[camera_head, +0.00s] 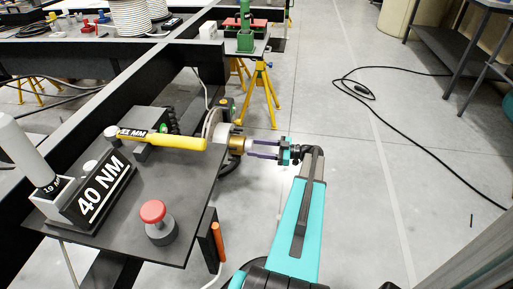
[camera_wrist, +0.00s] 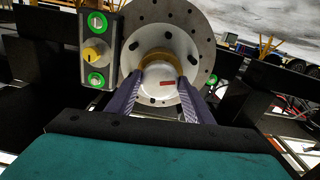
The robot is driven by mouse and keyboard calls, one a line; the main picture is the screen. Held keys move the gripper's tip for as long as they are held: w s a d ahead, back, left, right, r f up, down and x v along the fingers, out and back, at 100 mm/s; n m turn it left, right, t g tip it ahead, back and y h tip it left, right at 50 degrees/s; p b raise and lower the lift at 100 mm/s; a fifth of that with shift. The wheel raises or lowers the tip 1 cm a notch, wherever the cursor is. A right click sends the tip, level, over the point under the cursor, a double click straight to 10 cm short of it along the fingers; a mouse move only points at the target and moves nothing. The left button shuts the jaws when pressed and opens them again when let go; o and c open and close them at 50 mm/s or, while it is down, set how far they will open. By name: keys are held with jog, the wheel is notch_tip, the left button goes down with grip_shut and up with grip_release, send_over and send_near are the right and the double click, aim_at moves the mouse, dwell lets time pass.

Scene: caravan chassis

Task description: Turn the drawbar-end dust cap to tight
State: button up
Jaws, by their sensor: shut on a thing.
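In the head view the brass ring (camera_head: 238,145) shows beside the platform's right edge. My gripper (camera_head: 253,148) reaches it from the right, its purple fingers shut on the cap. In the wrist view my gripper (camera_wrist: 160,88) has one finger on each side of the cap.
A control box (camera_wrist: 95,50) with a yellow knob and green-ringed buttons stands just left of the flange. The dark platform (camera_head: 150,200) carries a yellow-handled tool (camera_head: 175,142), a 40 NM block (camera_head: 100,195) and a red-topped knob (camera_head: 153,212). Floor to the right is open, with a black cable (camera_head: 400,133).

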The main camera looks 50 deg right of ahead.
jog(key=shift+s+a+r+m+p, duration=0.1)
jog(key=shift+m+p, duration=3.45)
jog(key=shift+m, duration=1.95)
jog(key=shift+s+r+m+p, duration=0.1)
jog(key=shift+m+p, duration=3.45)
jog(key=shift+m, duration=1.95)
jog(key=o, duration=1)
jog(key=shift+w, duration=0.1)
jog(key=shift+o, duration=0.2)
